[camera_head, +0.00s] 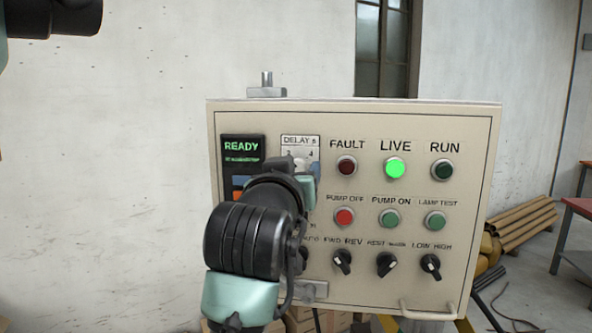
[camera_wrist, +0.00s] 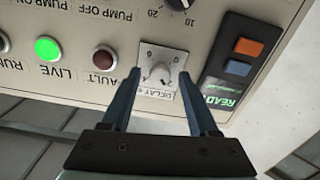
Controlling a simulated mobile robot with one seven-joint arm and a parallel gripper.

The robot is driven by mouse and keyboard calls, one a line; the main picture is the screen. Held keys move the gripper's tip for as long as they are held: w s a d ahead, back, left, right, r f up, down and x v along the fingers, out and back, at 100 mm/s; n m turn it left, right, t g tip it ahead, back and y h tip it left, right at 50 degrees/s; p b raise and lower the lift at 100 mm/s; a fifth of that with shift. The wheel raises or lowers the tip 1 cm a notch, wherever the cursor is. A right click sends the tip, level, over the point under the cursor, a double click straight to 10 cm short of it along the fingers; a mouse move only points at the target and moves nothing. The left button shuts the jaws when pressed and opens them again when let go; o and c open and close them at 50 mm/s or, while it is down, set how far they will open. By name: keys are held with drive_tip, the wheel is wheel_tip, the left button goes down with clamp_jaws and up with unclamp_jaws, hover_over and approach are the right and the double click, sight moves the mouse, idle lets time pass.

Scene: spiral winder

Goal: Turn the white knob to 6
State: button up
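The white knob (camera_wrist: 158,72) sits on a small pale dial plate (camera_wrist: 148,90) marked DELAY s, which appears upside down in the wrist view. My gripper (camera_wrist: 160,74) is open, with one finger on each side of the knob. I cannot tell whether the fingertips touch it. The numbers 2 and 4 can be read on the dial, but where the knob points is too small to tell. In the head view the top of the dial plate (camera_head: 300,140) shows, and my arm hides most of its lower part.
The beige control panel (camera_head: 330,115) carries a READY display (camera_head: 241,147), a lit green LIVE lamp (camera_head: 397,168), push buttons and several black selector switches. A black knob (camera_wrist: 178,5) marked 10 and 20 is near the dial. Wall space left of the panel is clear.

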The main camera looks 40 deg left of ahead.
clamp_jaws()
drive_tip(key=shift+m, duration=0.3)
